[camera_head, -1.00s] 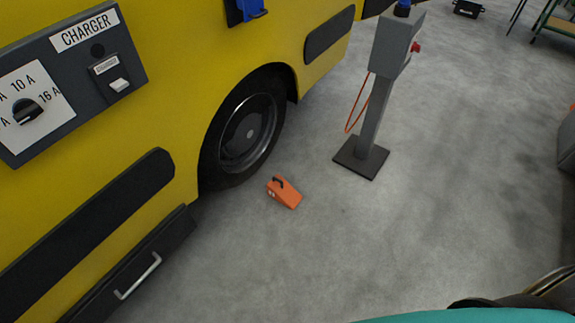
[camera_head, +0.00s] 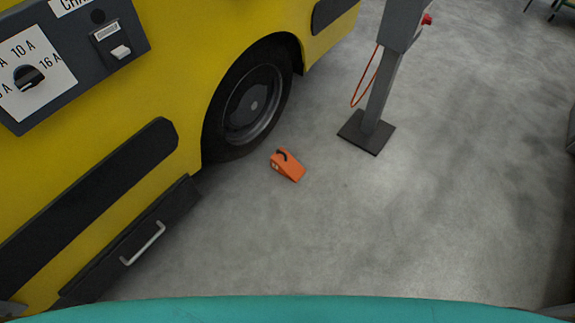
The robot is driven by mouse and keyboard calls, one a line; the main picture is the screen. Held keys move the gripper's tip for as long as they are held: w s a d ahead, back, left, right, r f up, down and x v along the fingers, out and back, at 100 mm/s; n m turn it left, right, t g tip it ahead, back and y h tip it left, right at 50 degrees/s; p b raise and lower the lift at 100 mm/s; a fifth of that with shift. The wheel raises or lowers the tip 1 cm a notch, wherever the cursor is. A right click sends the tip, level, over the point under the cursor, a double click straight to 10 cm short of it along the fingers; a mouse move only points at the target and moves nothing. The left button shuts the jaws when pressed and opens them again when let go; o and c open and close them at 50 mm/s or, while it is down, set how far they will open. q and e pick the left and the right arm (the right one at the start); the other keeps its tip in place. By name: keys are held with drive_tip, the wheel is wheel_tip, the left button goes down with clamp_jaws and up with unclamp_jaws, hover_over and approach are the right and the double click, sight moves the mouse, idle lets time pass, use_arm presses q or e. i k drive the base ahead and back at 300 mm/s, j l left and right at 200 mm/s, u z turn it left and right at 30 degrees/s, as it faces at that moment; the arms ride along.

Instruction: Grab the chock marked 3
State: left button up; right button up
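An orange wedge-shaped chock (camera_head: 289,167) with a dark handle lies on the grey floor, a little right of the yellow vehicle's wheel (camera_head: 247,104). A small pale marking shows on its left end, too small to read as a number. Neither of my grippers shows in the head view, so their state is hidden.
The yellow vehicle (camera_head: 182,60) fills the left side, with a charger panel (camera_head: 70,62) and a low dark drawer with a handle (camera_head: 137,243). A grey post (camera_head: 378,95) on a dark base stands behind and right of the chock. The floor (camera_head: 410,220) at right is clear.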

sight(282, 161)
drive_tip(key=i+l, duration=0.15)
drive_tip(key=i, duration=0.2)
drive_tip(key=i+l, duration=0.15)
drive_tip(key=i, duration=0.25)
drive_tip(key=i+l, duration=0.15)
drive_tip(key=i, duration=0.2)
